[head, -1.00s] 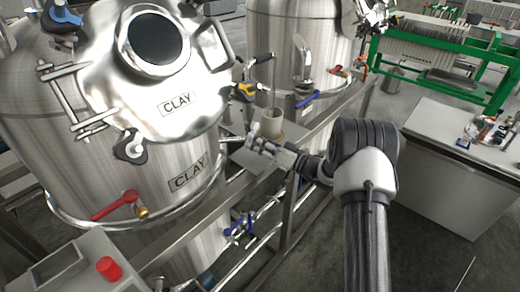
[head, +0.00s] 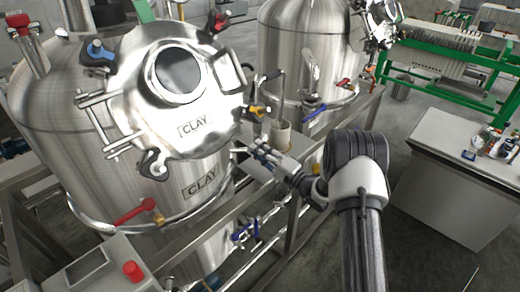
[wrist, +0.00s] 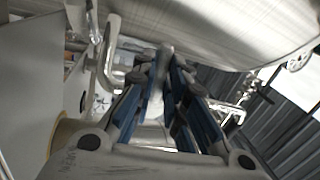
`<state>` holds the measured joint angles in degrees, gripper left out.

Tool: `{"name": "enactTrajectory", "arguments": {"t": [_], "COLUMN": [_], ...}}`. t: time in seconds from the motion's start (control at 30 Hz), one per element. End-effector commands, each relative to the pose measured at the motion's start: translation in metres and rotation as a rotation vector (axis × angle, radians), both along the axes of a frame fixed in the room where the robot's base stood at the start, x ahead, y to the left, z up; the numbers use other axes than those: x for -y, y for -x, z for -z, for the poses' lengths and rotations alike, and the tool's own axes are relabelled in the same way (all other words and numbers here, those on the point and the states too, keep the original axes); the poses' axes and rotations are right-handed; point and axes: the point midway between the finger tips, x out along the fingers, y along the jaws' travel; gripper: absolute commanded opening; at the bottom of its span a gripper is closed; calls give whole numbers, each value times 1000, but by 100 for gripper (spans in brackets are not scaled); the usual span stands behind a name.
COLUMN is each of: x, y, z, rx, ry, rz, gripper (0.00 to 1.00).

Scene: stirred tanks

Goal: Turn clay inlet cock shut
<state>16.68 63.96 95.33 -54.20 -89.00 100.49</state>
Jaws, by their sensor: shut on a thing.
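The clay tank (head: 110,150) is a tall steel vessel with CLAY labels, and a lid with a round dark window. My gripper (head: 254,150) is at the right side of this tank, level with its lower label. In the wrist view my gripper (wrist: 162,62) has its blue-grey fingers closed together on a slim grey metal piece (wrist: 164,53). That piece looks like a handle or bar, but most of it is hidden by the fingers. I cannot tell for sure whether it is the clay inlet cock. A yellow-marked cock (head: 260,111) stands just above my gripper.
A red lever (head: 135,211) is low on the clay tank's front. Blue-handled valves (head: 243,231) sit on pipes below. A beige cup (head: 281,132) stands close behind my gripper. A second tank (head: 305,50) stands behind. A white bench (head: 445,190) is at right.

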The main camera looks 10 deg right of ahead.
Motion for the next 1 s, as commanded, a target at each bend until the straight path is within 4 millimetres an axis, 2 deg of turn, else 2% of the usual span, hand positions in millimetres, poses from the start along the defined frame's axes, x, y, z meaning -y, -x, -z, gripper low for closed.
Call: {"name": "enactTrajectory", "arguments": {"t": [0.3,0.8,0.83,1.0], "x": [-1,-1,-1,-1], "y": [1,0,0,0], "z": [-5,-6,-6,-6], "rx": [-62,-72,-72,-72], "ry": [-85,-100,-100,-99], "rz": [1,1,1,0], "gripper": [0,0,14,25]}}
